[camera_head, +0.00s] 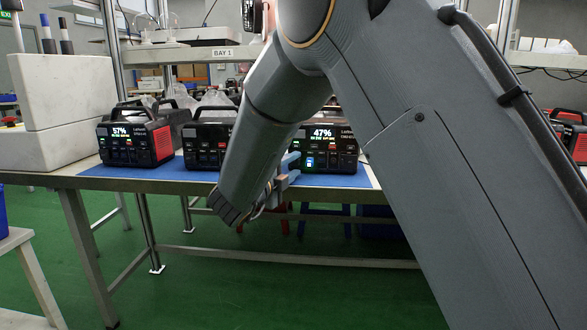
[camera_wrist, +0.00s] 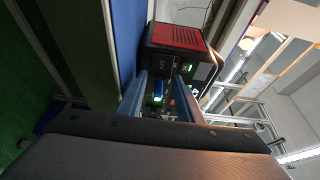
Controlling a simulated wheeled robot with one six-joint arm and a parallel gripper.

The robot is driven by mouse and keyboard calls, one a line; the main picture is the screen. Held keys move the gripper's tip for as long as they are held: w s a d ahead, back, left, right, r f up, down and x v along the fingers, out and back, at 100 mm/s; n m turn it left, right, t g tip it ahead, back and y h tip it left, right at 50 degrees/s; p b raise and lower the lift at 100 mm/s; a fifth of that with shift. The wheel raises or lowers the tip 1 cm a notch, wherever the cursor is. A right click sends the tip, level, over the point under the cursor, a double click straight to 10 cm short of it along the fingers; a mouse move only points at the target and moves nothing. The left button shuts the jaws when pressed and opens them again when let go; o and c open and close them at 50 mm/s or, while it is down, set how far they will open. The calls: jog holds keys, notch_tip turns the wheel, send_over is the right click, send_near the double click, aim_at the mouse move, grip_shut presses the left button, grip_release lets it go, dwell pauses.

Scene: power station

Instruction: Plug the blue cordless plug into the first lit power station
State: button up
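Three power stations stand in a row on the table. The left power station (camera_head: 136,136) is lit and reads 57%. The middle power station (camera_head: 207,138) is partly behind my arm, so I cannot tell whether its display is lit. The right power station (camera_head: 333,146) is lit and reads 47%; it also shows in the wrist view (camera_wrist: 180,36). A small blue plug (camera_head: 309,160) with a green light appears to sit against its front face, and shows in the wrist view (camera_wrist: 158,90). My gripper (camera_head: 289,168) is open in front of that face, its fingers (camera_wrist: 160,96) apart on either side of the plug.
The stations stand on a blue mat (camera_head: 150,172) along the table's front edge. White blocks (camera_head: 65,105) stand at the left. A shelf labelled BAY 1 (camera_head: 190,53) is above. Another station (camera_head: 575,135) is at the far right. Green floor (camera_head: 250,285) is clear in front.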

jog(key=shift+w+d, duration=0.15)
jog(key=shift+w, duration=0.1)
grip_shut()
jog(key=shift+w+d+r+n+t+y, duration=0.1)
jog(key=shift+d+n+t+y, duration=0.3)
jog(key=shift+n+y, duration=0.45)
jog(key=shift+w+d+n+y+b, duration=0.1)
jog(key=shift+n+y+b, duration=0.3)
jog(key=shift+y, duration=0.65)
grip_release()
